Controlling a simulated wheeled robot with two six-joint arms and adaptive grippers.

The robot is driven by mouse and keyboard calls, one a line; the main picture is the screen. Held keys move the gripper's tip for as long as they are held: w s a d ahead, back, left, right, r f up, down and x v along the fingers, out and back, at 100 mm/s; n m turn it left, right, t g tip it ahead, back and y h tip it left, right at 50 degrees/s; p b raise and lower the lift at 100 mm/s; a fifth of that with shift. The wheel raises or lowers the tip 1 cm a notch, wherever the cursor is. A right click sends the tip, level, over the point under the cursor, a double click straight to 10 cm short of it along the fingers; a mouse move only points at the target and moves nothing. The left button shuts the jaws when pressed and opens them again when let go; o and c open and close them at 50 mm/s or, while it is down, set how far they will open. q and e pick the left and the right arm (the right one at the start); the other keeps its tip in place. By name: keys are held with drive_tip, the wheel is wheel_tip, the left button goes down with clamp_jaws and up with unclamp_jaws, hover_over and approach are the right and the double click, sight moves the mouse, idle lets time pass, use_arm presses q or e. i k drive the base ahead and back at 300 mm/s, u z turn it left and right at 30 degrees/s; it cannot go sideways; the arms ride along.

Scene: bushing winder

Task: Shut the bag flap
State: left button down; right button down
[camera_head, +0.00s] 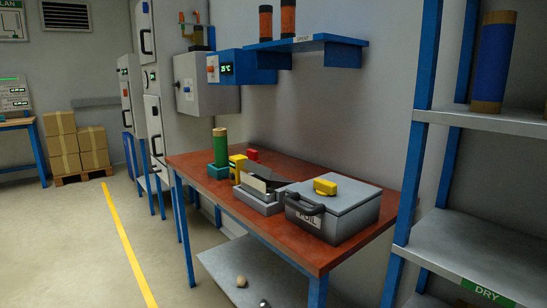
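No bag can be told for certain. A grey box labelled FOIL (333,212) stands on the right half of the red-brown bench, its lid down and a black handle on its front. A yellow block (325,187) lies on that lid. To its left is a low grey tray (262,205) with a beige panel (254,183) and a dark tilted piece (275,180); whether this is a flap is unclear. Neither of my grippers is in view.
The bench top (310,255) has a bare strip along its front. A green roll (220,147) stands on its left. A blue wall shelf (305,50) hangs above. Grey shelving (480,122) stands at right. A small round thing (241,281) lies on the lower shelf.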

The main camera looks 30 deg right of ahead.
sight(268, 173)
drive_tip(key=z, duration=0.95)
drive_tip(key=i, duration=0.95)
drive_tip(key=z, duration=0.5)
